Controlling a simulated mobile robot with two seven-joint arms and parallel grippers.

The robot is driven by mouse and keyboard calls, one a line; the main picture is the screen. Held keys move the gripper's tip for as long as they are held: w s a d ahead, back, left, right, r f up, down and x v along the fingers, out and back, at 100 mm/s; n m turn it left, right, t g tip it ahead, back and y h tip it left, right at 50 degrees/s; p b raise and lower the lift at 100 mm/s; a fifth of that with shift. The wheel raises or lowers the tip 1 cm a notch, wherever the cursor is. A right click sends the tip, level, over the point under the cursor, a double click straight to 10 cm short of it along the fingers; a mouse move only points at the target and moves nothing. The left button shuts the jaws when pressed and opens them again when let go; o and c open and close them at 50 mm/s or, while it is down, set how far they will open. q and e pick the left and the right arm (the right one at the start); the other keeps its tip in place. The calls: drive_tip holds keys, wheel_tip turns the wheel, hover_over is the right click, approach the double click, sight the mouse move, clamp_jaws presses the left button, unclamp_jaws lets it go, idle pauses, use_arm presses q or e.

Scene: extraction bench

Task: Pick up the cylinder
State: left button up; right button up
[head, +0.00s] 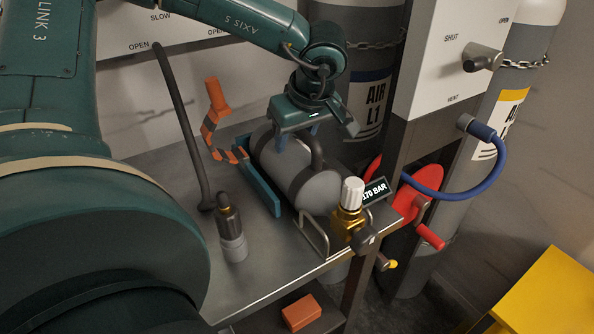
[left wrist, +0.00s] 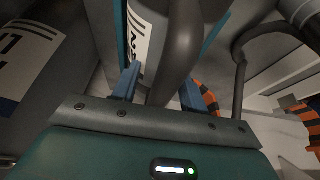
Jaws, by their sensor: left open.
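The grey cylinder (head: 318,192) lies on its side on the bench, with dark bands and a dark carrying handle (head: 317,152) on top. A brass valve (head: 348,222) with a white knob sits at its near end. My left gripper (head: 313,137) is open above the cylinder at its handle. In the left wrist view the cylinder's pale label (left wrist: 140,38) shows, and the handle (left wrist: 178,50) passes between the two blue fingers of my left gripper (left wrist: 160,82). I cannot tell whether the fingers touch it. My right gripper is not in view.
A blue cradle side (head: 258,180) and an orange-black strap (head: 212,125) flank the cylinder. A small dark-topped fitting (head: 232,235) and a hose (head: 182,120) are on the left. Tall gas bottles (head: 368,75) and a white valve panel (head: 445,60) stand behind. Bare bench (head: 275,270) lies in front.

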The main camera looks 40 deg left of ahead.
use_arm(q)
drive_tip(key=shift+f, duration=0.1)
drive_tip(key=shift+c, duration=0.2)
drive_tip(key=shift+s, duration=0.15)
clamp_jaws()
drive_tip(key=shift+d+f, duration=0.1)
drive_tip(key=shift+s+f, duration=0.15)
idle(0.6)
drive_tip(key=shift+r, duration=0.2)
